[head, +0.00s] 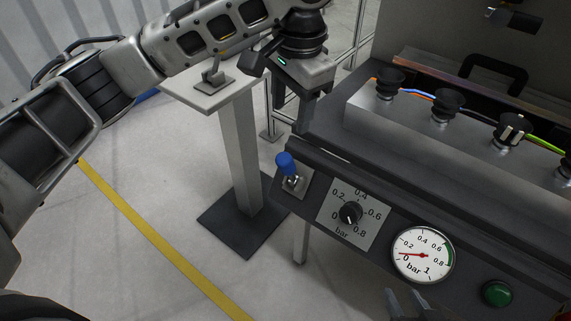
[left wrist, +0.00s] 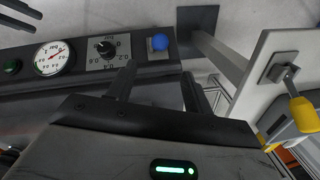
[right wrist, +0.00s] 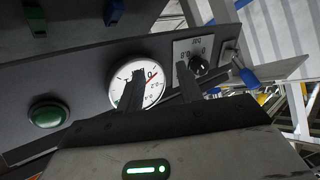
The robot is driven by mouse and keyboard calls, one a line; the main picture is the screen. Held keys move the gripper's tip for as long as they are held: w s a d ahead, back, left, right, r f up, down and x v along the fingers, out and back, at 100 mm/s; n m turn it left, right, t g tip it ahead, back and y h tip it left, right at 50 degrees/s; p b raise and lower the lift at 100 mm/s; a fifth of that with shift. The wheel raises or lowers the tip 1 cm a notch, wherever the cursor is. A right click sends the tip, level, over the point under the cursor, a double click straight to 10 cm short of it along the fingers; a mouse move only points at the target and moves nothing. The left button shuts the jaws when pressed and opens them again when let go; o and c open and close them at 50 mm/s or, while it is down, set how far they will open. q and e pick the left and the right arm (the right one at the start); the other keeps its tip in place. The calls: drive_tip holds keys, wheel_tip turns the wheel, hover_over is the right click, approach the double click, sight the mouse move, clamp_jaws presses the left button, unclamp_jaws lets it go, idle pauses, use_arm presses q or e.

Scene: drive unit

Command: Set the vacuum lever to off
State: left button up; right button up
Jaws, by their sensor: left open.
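The vacuum lever (head: 286,164) is a small toggle with a blue tip on a light plate at the left end of the control panel. It sticks up and leans slightly left in the head view. Its blue tip also shows in the left wrist view (left wrist: 159,42) and the right wrist view (right wrist: 249,78). My left gripper (head: 293,112) is open and empty, above and behind the lever, with the blue tip beyond its fingertips. My right gripper (head: 407,303) is open and empty in front of the panel, below the gauge.
Right of the lever sit a black dial (head: 351,213), a round pressure gauge (head: 422,254) with its needle near 0, and a green button (head: 497,293). Suction cups (head: 448,103) stand on the block behind. A white pedestal (head: 240,150) stands left. The floor at left is clear.

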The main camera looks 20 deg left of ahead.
sight(286, 155)
use_arm(q)
drive_tip(key=f, duration=0.5)
drive_tip(key=a+f+b, duration=0.1)
drive_tip(key=f, duration=0.4)
drive_tip(key=w+f+b, duration=0.1)
drive_tip(key=f, duration=0.4)
drive_tip(key=shift+a+f, duration=0.1)
drive_tip(key=shift+a, duration=0.05)
clamp_jaws()
